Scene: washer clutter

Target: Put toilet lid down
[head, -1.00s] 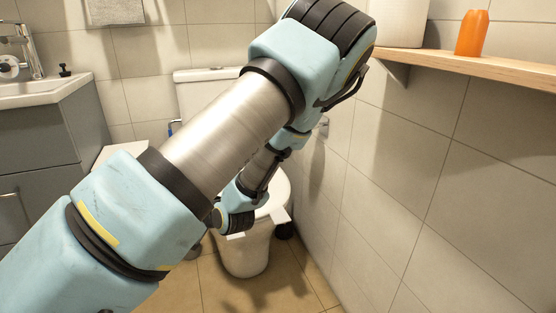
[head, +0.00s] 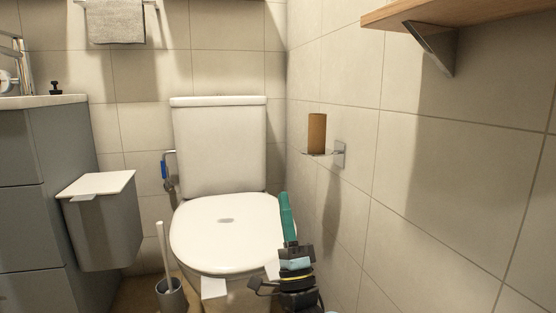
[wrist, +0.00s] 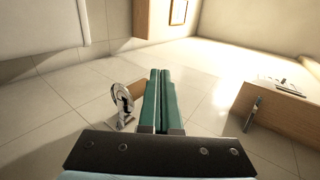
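The toilet's white lid (head: 225,235) lies flat over the bowl, in front of the white cistern (head: 219,145) in the head view. A small white tab (head: 213,288) sticks out below its front edge. My gripper (head: 285,197) is beside the lid's right edge, with its green fingers pointing up. Whether it touches the lid I cannot tell. In the wrist view my gripper's two green fingers (wrist: 160,75) lie side by side with only a thin line between them, holding nothing.
A toilet brush holder (head: 171,296) is at the front left. A brown roll (head: 317,134) sits on a wall holder at the right. A wooden shelf (head: 470,22) juts out at upper right.

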